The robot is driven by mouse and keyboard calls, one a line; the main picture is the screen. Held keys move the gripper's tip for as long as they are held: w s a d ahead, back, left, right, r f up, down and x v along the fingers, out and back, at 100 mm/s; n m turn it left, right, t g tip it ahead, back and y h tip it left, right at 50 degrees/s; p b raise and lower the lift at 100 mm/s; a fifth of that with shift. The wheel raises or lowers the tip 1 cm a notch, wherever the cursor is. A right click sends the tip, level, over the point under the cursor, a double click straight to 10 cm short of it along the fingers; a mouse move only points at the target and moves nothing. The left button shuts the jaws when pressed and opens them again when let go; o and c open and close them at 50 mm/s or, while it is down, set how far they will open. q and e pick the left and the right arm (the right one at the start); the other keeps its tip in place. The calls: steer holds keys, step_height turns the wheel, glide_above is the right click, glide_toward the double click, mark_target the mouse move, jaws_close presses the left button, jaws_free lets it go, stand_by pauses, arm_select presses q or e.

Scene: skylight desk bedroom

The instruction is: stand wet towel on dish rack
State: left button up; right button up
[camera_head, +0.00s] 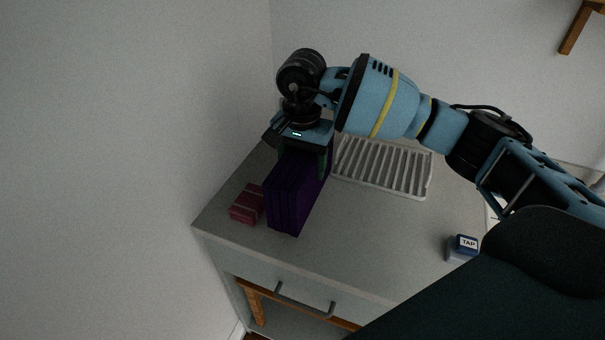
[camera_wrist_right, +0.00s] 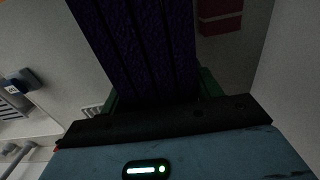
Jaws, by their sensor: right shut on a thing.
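A folded purple towel (camera_head: 292,195) stands upright on its edge at the left part of the grey desk. My right gripper (camera_head: 305,158) reaches over it from above and is shut on its upper part. In the right wrist view the towel (camera_wrist_right: 140,45) fills the space between the green fingers of the right gripper (camera_wrist_right: 158,92). The white slatted dish rack (camera_head: 384,166) lies just right of the towel, and its slats look empty. Whether the towel's lower edge touches the desk I cannot tell. My left gripper is not in view.
A small red block (camera_head: 247,206) lies left of the towel, close to it. A blue-topped box marked TAP (camera_head: 463,248) sits at the desk's right. The desk top (camera_head: 370,235) is clear in front of the rack. Walls stand behind and left.

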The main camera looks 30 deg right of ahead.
steer(key=shift+f, duration=0.1)
steer(key=shift+f+p, duration=0.3)
steer(key=shift+f, duration=1.35)
steer(key=shift+f, duration=0.15)
steer(key=o, duration=1.1)
steer(key=shift+o, duration=0.5)
step_height(320, 180, up, 12)
steer(key=shift+r, duration=0.15)
